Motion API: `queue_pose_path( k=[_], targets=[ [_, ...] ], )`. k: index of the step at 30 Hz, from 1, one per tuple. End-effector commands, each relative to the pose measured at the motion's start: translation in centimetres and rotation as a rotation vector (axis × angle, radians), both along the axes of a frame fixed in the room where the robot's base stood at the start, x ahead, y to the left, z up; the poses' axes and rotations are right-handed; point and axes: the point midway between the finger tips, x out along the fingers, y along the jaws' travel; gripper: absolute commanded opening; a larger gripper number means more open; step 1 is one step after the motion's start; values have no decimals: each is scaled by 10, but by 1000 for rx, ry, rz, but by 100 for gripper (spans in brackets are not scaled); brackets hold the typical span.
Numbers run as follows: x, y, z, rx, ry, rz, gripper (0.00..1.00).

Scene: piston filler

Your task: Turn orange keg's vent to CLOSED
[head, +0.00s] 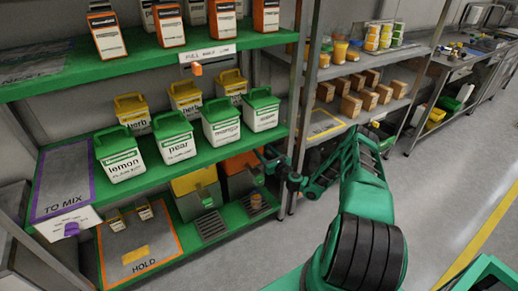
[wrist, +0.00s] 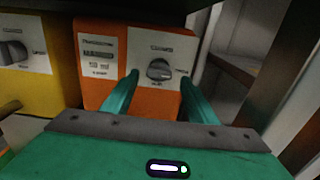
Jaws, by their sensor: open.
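The orange keg (head: 237,165) stands on the bottom green shelf, at its right end, partly behind my gripper in the head view. In the wrist view the orange keg (wrist: 112,99) fills the middle. Its vent knob (wrist: 159,70) is a dark grey dial on a white label, with small words around it too blurred to read surely. Which word the knob points at I cannot tell. My gripper (wrist: 160,80) is open, its two green fingers reaching toward the keg's face, one on each side of the knob. Whether they touch it I cannot tell.
A yellow keg (head: 196,180) stands left of the orange one; its own dial (wrist: 14,52) shows in the wrist view. The green shelf above (head: 75,151) hangs low over the kegs. A shelf post (head: 299,95) stands close to my arm on the right.

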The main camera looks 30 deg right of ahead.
Motion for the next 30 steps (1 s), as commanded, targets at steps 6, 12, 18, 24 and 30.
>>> queue_pose_path(
  k=[6,12,18,24,30],
  targets=[
    [29,4,1,-2,-1,3,53],
    [39,5,1,0,-1,3,53],
    [40,5,1,0,-1,3,53],
    [39,5,1,0,0,3,17],
    [39,1,1,-4,0,-1,12]
  ],
)
